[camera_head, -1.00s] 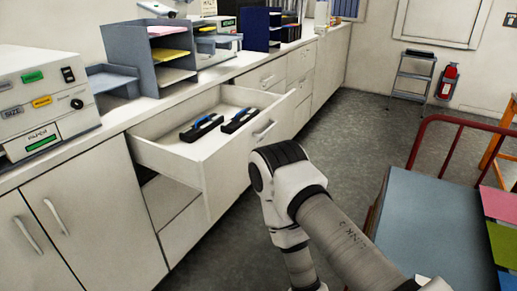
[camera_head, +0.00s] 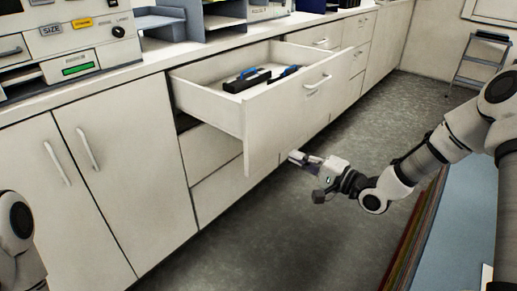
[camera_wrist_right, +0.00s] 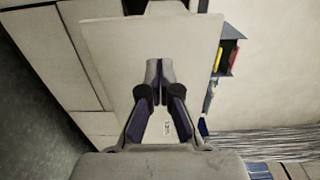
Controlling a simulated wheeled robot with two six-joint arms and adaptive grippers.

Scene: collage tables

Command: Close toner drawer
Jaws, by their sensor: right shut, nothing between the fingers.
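The toner drawer (camera_head: 284,107) is pulled out from the white counter, with a pale front panel and a metal handle (camera_head: 318,84). Two black toner pieces with blue parts lie inside; one (camera_head: 247,80) is in clear view and the other (camera_head: 284,74) is partly hidden by the front. My right gripper (camera_head: 294,157) is shut and empty, low in front of the drawer front. In the right wrist view the shut fingers (camera_wrist_right: 160,72) point at the pale front panel (camera_wrist_right: 195,40). I cannot tell whether they touch it. My left gripper is out of view.
Closed cupboard doors (camera_head: 98,185) stand left of the drawer. A control box (camera_head: 70,45) and grey trays (camera_head: 158,20) stand on the counter. A blue-topped cart (camera_head: 460,220) is at the right, and a step stool (camera_head: 478,62) is at the back. Grey floor (camera_head: 270,230) lies clear between.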

